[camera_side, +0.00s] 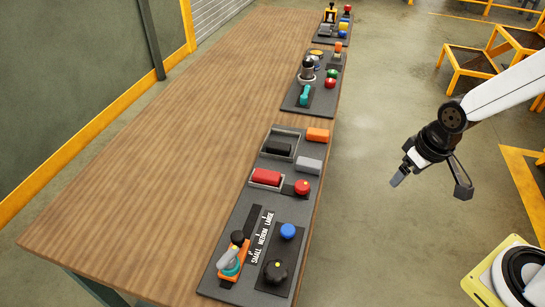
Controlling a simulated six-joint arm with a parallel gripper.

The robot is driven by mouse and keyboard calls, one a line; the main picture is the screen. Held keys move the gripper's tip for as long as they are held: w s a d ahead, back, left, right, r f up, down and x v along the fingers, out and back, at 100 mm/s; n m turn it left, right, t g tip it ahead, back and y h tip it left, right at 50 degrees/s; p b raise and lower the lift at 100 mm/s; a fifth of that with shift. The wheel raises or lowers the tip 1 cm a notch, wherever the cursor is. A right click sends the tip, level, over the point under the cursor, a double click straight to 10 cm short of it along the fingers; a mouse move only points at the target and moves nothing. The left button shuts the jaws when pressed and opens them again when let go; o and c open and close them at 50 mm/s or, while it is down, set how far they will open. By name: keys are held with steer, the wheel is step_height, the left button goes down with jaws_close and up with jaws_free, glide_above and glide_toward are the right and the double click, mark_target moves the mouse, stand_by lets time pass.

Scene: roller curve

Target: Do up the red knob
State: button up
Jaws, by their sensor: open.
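A round red knob (302,187) sits on a small black base at the right side of the nearest grey board (236,210). A smaller red round piece (330,83) is on the middle board, and another (347,8) is on the far board. I cannot tell from this view how tight any of them is. My gripper (430,187) is open and empty, with its two fingers spread wide. It hangs right of the table, apart from all the boards.
The nearest board also carries a red block (267,177), an orange block (317,135), a grey block (309,165), a blue knob (288,231), a black knob (276,271) and an orange-and-teal handle (231,261). The wooden table (170,150) is clear left of the boards.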

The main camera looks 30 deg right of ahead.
steer(key=w+a+f+n+g, duration=0.1)
steer(key=w+a+n, duration=0.55)
steer(key=w, duration=0.35)
steer(key=n+g, duration=0.2)
steer(key=n, duration=0.6)
glide_above(302, 184)
step_height(302, 184, down, 3)
steer(key=shift+s, duration=0.1)
steer(key=shift+f, duration=3.9)
jaws_close()
